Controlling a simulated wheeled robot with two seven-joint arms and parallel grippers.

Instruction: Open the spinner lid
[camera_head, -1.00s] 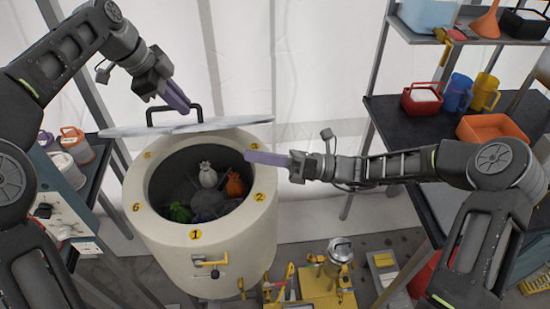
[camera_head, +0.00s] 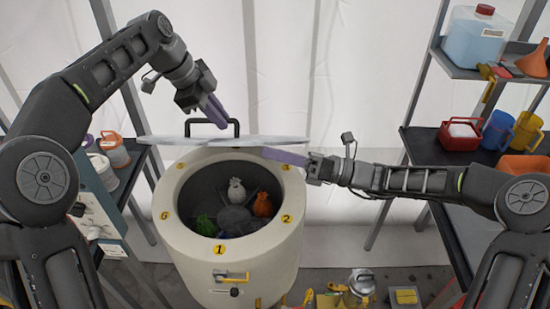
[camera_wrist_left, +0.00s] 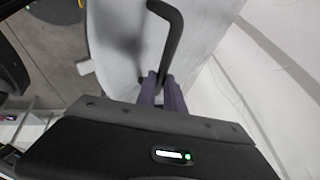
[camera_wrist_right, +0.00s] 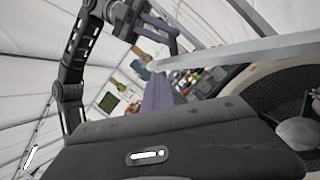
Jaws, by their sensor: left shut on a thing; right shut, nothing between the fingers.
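The spinner is a cream drum (camera_head: 255,262) with numbered yellow marks around its open top. Its grey lid (camera_head: 165,140) is off the opening, seen nearly edge-on above the drum's far rim. The lid's black handle (camera_head: 236,128) stands on its upper side. My left gripper (camera_head: 217,112) is shut on the handle; the left wrist view shows the handle (camera_wrist_left: 176,35) at the fingertips (camera_wrist_left: 163,82). My right gripper (camera_head: 284,157) is shut and empty beside the lid's right end, above the drum's rim; I cannot tell whether it touches the lid.
White, green and orange bags (camera_head: 262,205) lie inside the drum. Shelves at right hold a red box (camera_head: 460,135), blue and yellow mugs, and a jug. A left bench (camera_head: 98,200) carries containers. Yellow items and a metal pot (camera_head: 361,283) stand in front, right of the drum.

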